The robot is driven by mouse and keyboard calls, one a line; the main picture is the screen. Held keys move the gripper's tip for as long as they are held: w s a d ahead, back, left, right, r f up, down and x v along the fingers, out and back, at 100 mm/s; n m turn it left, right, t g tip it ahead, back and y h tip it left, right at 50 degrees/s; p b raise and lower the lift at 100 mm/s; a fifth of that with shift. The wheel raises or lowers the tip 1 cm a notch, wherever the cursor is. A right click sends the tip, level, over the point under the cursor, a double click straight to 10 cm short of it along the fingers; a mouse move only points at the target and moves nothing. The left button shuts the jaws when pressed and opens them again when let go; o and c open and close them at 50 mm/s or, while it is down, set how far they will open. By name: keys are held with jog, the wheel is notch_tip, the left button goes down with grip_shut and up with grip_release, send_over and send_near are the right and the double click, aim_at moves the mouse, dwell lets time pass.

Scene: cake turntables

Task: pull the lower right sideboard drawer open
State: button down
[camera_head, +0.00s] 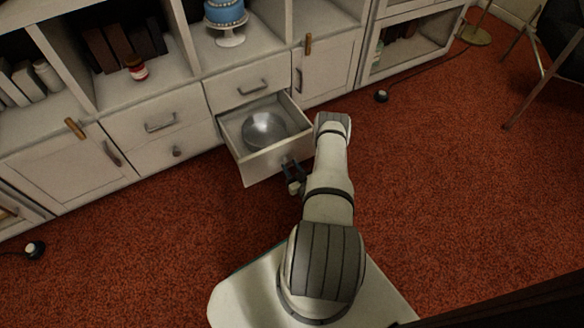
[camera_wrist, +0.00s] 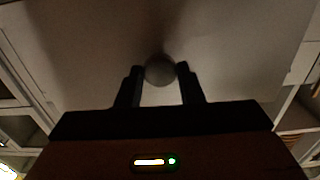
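My gripper (camera_head: 291,168) is at the outer face of this front. In the wrist view, the drawer's round grey knob (camera_wrist: 160,70) sits between my two dark fingertips, which flank it closely on both sides and look shut on it. In the head view the knob is hidden by my gripper.
The upper right drawer (camera_head: 248,87) above is shut, as are the two left drawers (camera_head: 160,123). A cabinet door (camera_head: 325,70) beside the open drawer is closed. A blue cake (camera_head: 225,12) stands on the shelf above.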

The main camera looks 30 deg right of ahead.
jog(key=c, duration=1)
grip_release()
jog(key=shift+o, duration=0.2)
notch_tip(320, 180, up, 10)
jog(key=p, duration=0.4)
jog(key=shift+p, duration=0.4)
